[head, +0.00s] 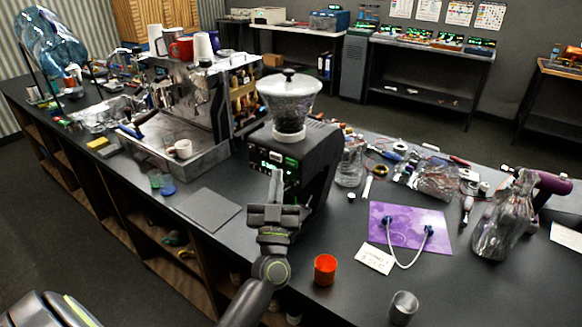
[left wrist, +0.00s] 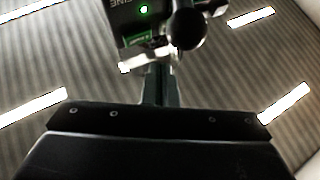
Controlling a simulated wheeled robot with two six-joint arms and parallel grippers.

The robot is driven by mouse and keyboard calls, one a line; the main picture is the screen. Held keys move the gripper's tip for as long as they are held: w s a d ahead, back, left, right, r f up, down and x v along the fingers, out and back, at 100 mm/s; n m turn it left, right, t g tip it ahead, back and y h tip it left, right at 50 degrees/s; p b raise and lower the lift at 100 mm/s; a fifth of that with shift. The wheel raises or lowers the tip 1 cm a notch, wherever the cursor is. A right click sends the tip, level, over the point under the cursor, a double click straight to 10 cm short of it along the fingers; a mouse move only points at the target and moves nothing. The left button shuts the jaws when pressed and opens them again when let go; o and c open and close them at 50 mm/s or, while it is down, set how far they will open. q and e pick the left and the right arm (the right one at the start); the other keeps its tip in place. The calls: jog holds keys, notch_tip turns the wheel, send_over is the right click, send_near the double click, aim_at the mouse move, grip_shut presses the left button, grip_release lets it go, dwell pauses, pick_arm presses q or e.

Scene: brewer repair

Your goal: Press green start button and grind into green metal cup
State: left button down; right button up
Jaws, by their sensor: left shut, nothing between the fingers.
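The black grinder (head: 318,165) stands on the counter with a clear hopper (head: 289,98) on top. Small green lights (head: 272,165) show on its front panel. In the left wrist view a round green light (left wrist: 143,10) glows above a green label on the dark grinder front. My left gripper (head: 276,180) is shut and empty, upright in front of the grinder; in the left wrist view its fingertips (left wrist: 155,75) reach toward the panel. Whether they touch it I cannot tell. The arm hides the grinder's lower front. I cannot make out a green metal cup.
An orange-red cup (head: 325,268) and a grey metal cup (head: 403,307) stand right of my arm. A purple mat (head: 410,220) lies beyond them. The espresso machine (head: 190,110) stands left, with a flat dark mat (head: 207,211) in front.

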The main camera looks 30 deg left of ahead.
pick_arm(q)
jog(key=shift+w+r, duration=0.1)
jog(key=shift+w, duration=0.95)
dwell(0.9)
jog(key=shift+w, duration=0.15)
jog(key=shift+w+d+p, duration=0.1)
jog(key=shift+w+p, duration=0.15)
jog(key=shift+p, duration=0.05)
jog(key=shift+w, duration=0.35)
dwell(0.7)
jog(key=shift+s, duration=0.15)
dwell(0.3)
jog(key=shift+s+p, duration=0.5)
jog(key=shift+s, duration=0.15)
